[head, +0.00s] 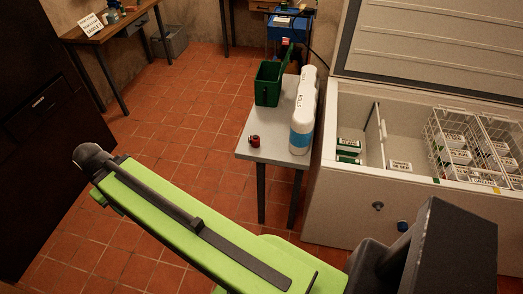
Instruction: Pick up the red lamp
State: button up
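A small dark red object (254,141), which looks like the red lamp, sits on the near-left part of a small grey table (268,127). It is small in the picture, so its details are hard to tell. Beside it to the right, a tall white bottle-like container (302,112) with a blue band stands at the table's right edge. My green arm crosses the lower part of the view, in front of the table. My gripper does not show, so its state and place are hidden.
A green box-like container (268,84) stands at the table's far end. An open chest freezer (340,205) with wire baskets (452,140) and boxes is to the right. A wooden table (110,28) stands far left, a dark cabinet (40,110) at left. Tiled floor between is clear.

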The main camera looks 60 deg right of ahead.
aim_at(255, 143)
jog(key=z, duration=0.2)
jog(key=i, duration=0.9)
jog(key=u, duration=0.1)
